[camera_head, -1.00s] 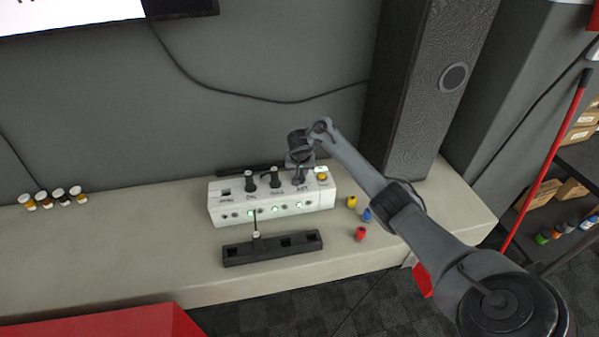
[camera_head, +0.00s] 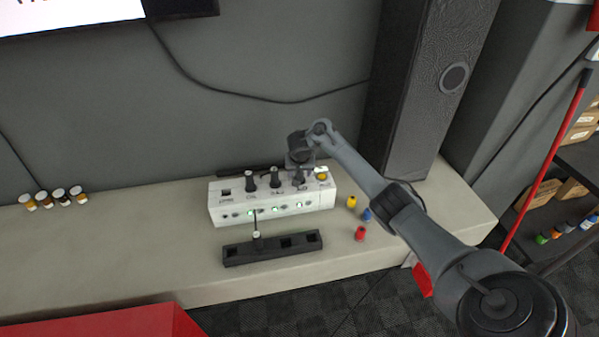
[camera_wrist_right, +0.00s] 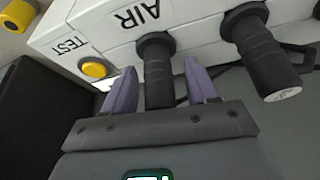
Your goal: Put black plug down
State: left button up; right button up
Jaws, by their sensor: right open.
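A black plug (camera_wrist_right: 158,78) stands in the white box (camera_head: 275,212) at the AIR label. In the right wrist view my right gripper (camera_wrist_right: 161,88) has its two purple fingers apart, one on each side of this plug. The fingers appear clear of its sides. In the head view my right gripper (camera_head: 299,175) is over the right end of the box and partly hides the plug. Two more black plugs, a middle one (camera_head: 275,178) and a left one (camera_head: 250,180), stand in the box. My left gripper is out of view.
A yellow TEST button (camera_wrist_right: 94,69) is beside the AIR plug. Yellow, blue and red caps (camera_head: 360,234) lie to the right. A tall black speaker-like cabinet (camera_head: 415,110) stands behind.

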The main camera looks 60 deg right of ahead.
jog(key=shift+r, duration=0.3)
jog(key=p+v, duration=1)
jog(key=v, duration=0.2)
jog(key=s+a+f+n+t, duration=0.15)
jog(key=a+f+n, duration=0.3)
jog(key=a, duration=0.55)
jog(key=s+a+f+n, duration=0.3)
jog(key=a+f, duration=0.3)
jog(key=a, duration=0.3)
jog(key=s+a+r+n+y, duration=0.2)
jog(key=s+a, duration=0.8)
jog(key=s+a+r+n+y, duration=0.2)
jog(key=s+a+n, duration=0.1)
jog(key=s+a, duration=0.7)
jog(key=shift+s+r, duration=0.4)
jog(key=shift+n+g, duration=0.25)
